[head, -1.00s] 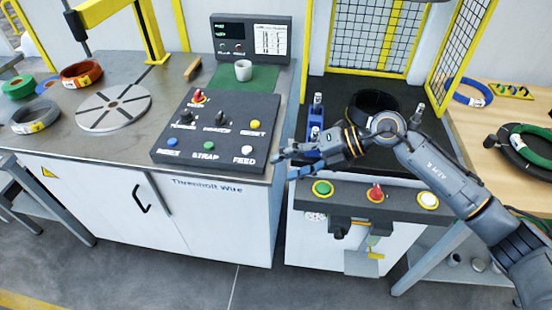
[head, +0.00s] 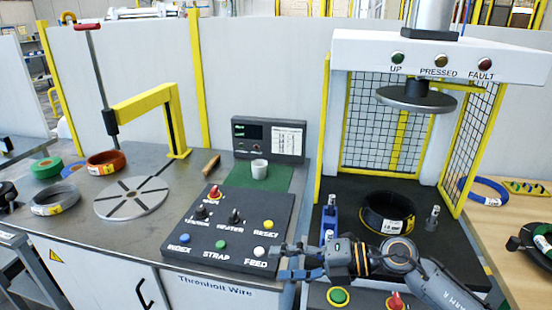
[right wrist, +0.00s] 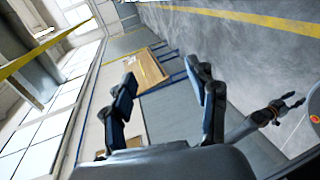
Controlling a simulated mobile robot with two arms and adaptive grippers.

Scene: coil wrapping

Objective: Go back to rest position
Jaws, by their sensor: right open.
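My right gripper (head: 280,262) is near the front right corner of the dark button panel (head: 212,256), beside the white FEED button (head: 259,252). I cannot tell whether it touches the panel. Its fingers are apart and nothing is between them; the right wrist view (right wrist: 162,75) also shows them apart. The right arm reaches in from the lower right, in front of the press table. Another robot gripper (right wrist: 289,105), apparently my left one, shows small at the right of the right wrist view. Its jaw state is unclear. My left arm does not show in the head view.
A black coil (head: 387,213) sits on the press bed under the round press plate (head: 415,97), between yellow-framed mesh guards.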

